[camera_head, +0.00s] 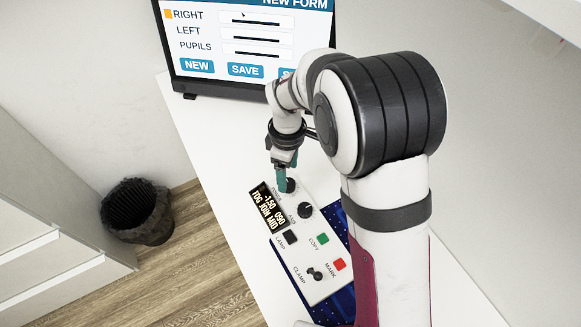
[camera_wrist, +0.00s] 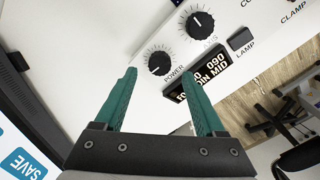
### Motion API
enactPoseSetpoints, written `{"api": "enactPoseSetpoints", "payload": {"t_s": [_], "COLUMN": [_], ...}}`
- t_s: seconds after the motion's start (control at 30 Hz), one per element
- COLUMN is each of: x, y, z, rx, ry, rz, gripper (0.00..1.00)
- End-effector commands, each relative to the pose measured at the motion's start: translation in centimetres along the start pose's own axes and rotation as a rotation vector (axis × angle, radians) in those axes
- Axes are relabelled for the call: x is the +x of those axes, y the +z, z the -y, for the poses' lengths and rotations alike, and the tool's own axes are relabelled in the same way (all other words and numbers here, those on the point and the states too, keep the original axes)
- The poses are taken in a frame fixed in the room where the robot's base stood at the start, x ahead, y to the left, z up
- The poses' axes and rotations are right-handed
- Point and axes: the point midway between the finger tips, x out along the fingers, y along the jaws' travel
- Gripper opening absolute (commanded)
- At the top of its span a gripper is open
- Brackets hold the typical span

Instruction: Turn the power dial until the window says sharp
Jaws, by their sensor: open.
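The power dial (camera_wrist: 160,63) is a black knob with a white pointer line and a ring of tick marks. In the head view the power dial (camera_head: 291,186) is partly hidden by my gripper (camera_head: 282,186). In the wrist view my green-fingered gripper (camera_wrist: 158,76) is open and empty. The dial shows between and just beyond its fingertips; I cannot tell whether they touch it. The window (camera_head: 267,207) is dark with pale text. Its top line seems to read -1.50 090 and its lower line starts with FOG and ends with MID. The window (camera_wrist: 202,78) is partly covered by the right finger.
The axis dial (camera_head: 305,210) sits beside the power dial. The white panel (camera_head: 318,225) also bears a dark lamp button (camera_head: 290,236), a green copy button (camera_head: 322,238), a red mark button (camera_head: 339,264) and a clamp knob (camera_head: 314,274). A monitor (camera_head: 245,45) stands behind.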

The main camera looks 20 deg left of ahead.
Motion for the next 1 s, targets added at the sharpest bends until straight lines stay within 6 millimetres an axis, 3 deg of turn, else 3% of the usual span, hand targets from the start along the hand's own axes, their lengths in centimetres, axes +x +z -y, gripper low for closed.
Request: {"api": "enactPoseSetpoints", "payload": {"t_s": [0.1, 0.2, 0.57, 1.0], "x": [2.3, 3.5, 4.1, 4.1], "y": [0.1, 0.1, 0.0, 0.0], "z": [0.1, 0.0, 0.0, 0.0], "rx": [0.002, 0.001, 0.003, 0.003], "ry": [-0.003, -0.002, 0.0, 0.0], "rz": [0.002, 0.001, 0.0, 0.0], "gripper": [0.72, 0.72, 0.72, 0.0]}}
